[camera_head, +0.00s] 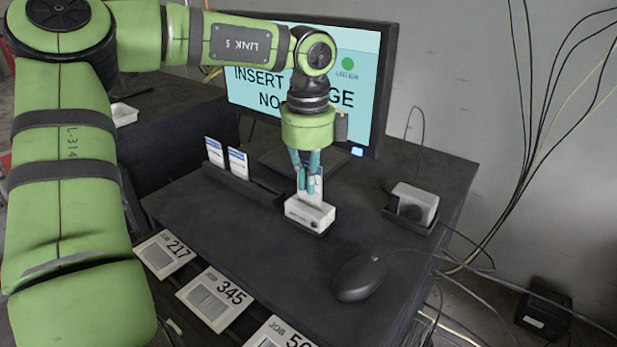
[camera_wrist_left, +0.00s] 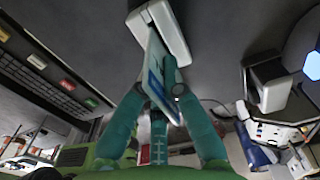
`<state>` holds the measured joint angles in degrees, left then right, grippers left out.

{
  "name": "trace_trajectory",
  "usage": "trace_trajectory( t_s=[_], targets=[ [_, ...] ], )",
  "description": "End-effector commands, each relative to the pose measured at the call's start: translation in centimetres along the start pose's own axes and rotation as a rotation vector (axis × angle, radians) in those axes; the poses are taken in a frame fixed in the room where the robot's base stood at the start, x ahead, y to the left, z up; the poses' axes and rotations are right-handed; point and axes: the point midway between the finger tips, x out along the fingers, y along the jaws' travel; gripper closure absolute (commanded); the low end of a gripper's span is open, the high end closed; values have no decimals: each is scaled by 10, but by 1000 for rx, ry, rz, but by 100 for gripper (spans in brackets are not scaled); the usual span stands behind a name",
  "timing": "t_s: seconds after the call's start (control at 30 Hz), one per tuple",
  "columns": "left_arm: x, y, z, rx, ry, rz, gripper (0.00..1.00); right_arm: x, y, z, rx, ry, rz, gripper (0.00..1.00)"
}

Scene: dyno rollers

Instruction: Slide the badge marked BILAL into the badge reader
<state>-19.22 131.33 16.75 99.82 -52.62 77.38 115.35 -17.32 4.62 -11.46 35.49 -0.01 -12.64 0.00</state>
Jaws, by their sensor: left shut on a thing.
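My left gripper (camera_head: 308,172) is shut on a white and blue badge (camera_head: 309,191), which it holds upright from above. The badge's lower end meets the top of the white badge reader (camera_head: 310,213); I cannot tell how deep it sits in the slot. In the left wrist view the badge (camera_wrist_left: 158,72) runs between the fingers (camera_wrist_left: 158,95) to the reader (camera_wrist_left: 166,28). The name on the held badge is not readable. Two other badges (camera_head: 213,152) (camera_head: 237,163) stand in a dark rack (camera_head: 240,186) to the left. My right gripper is out of view.
A monitor (camera_head: 377,95) behind reads "INSERT", the rest partly covered by my arm, with a green dot. A black mouse (camera_head: 360,277) lies front right, and a white box (camera_head: 414,203) sits in a dark holder. Numbered job cards (camera_head: 215,297) line the front edge. Cables hang at right.

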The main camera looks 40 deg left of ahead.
Motion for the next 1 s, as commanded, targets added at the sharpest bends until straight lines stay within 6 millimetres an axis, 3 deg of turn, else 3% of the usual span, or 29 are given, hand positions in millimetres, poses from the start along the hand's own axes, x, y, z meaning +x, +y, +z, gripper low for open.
trace_trajectory(
  t_s=[1.0],
  targets=[
    [0,0,0,0,0,0,100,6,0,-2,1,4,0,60]
  ],
)
